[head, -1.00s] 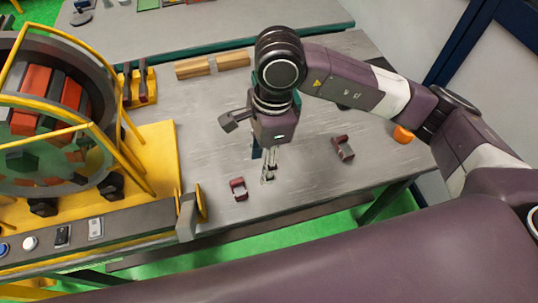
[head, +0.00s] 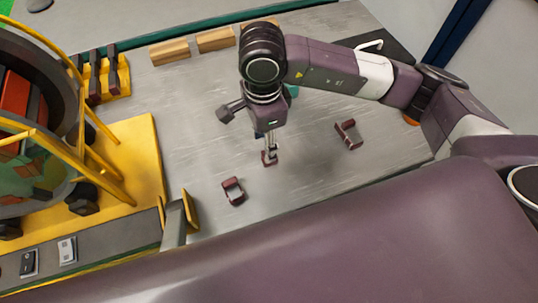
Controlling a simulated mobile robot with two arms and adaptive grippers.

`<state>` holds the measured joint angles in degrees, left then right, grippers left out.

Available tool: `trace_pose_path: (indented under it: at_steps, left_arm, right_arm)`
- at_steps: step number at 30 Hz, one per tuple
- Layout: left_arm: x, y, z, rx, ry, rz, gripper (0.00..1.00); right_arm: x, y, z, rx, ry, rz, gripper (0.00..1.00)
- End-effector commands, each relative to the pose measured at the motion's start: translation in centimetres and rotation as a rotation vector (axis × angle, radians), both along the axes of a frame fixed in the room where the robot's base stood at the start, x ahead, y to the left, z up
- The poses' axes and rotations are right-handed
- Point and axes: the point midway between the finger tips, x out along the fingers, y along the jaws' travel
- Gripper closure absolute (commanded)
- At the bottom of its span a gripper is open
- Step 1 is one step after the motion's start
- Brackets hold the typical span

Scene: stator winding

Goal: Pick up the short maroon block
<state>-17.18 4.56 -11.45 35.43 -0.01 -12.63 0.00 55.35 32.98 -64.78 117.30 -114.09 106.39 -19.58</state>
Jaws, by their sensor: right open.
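A small maroon block (head: 239,197) with a paler middle lies on the grey table, left of and nearer than my right gripper. A longer maroon piece (head: 348,134) lies to the right of the gripper. My right gripper (head: 269,158) points down over the table between these two, with its jaws open. A dark maroon patch shows at its fingertips; I cannot tell whether it is a separate block or part of the fingers. The gripper is apart from both other maroon pieces. My left gripper is out of view.
A yellow frame (head: 140,165) with a large round stator (head: 20,110) stands at the left. Wooden blocks (head: 170,52) and a yellow rack of dark pieces (head: 100,80) lie at the back. An orange object (head: 411,122) is partly hidden by my arm. The table's middle is mostly clear.

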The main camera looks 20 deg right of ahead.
Motion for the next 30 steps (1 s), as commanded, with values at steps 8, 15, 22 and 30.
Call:
trace_pose_path:
  at_steps: [8, 15, 22, 30]
  left_arm:
    - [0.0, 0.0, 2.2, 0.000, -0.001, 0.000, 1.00]
    - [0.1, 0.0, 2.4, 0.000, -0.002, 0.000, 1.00]
    - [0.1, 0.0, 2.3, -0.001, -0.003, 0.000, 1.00]
    - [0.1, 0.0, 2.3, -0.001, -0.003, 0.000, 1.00]
  right_arm:
    - [-0.7, -1.0, -3.6, 0.001, 0.004, -0.001, 0.58]
    - [-0.6, -1.0, -4.9, 0.001, 0.000, 0.002, 0.58]
    - [-0.6, -1.0, -4.9, 0.001, 0.000, 0.002, 0.70]
    - [-0.6, -1.0, -4.8, 0.001, 0.000, 0.001, 1.00]
